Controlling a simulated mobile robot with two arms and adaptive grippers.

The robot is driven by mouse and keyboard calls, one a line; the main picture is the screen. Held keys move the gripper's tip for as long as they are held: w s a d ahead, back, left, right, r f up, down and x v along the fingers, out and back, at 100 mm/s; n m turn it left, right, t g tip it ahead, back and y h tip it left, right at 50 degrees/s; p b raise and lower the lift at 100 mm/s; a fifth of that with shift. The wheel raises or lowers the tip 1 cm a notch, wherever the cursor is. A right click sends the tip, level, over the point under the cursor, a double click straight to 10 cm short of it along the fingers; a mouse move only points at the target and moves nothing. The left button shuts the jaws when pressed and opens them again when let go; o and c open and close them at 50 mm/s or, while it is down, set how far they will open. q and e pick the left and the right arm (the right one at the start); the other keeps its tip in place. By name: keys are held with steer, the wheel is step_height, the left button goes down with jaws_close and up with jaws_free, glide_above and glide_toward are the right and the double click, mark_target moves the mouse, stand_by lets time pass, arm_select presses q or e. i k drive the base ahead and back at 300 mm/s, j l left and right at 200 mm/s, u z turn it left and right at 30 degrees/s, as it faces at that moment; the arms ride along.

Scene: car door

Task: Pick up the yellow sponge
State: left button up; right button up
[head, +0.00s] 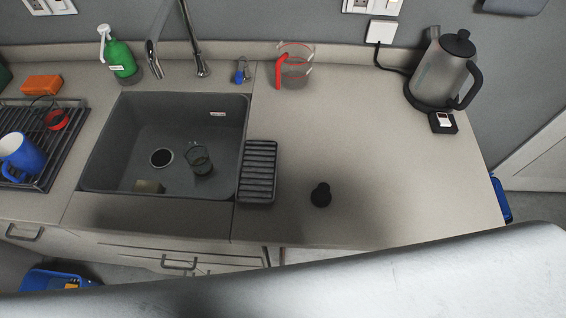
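A dull yellowish block (148,186), which looks like the yellow sponge, lies on the floor of the grey sink (215,102) near its front wall. It is small and dim in the head view. Neither of my grippers is in view.
A ridged drying tray (257,172) sits at the sink's right edge. A black knob-like object (320,195), a red-handled jug (294,66) and a kettle (443,70) stand on the counter. Left are a rack with a blue mug (22,156), an orange block (42,84) and a green spray bottle (121,61).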

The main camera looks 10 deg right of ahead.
mark_target(140, 186)
steer(key=u, duration=1.15)
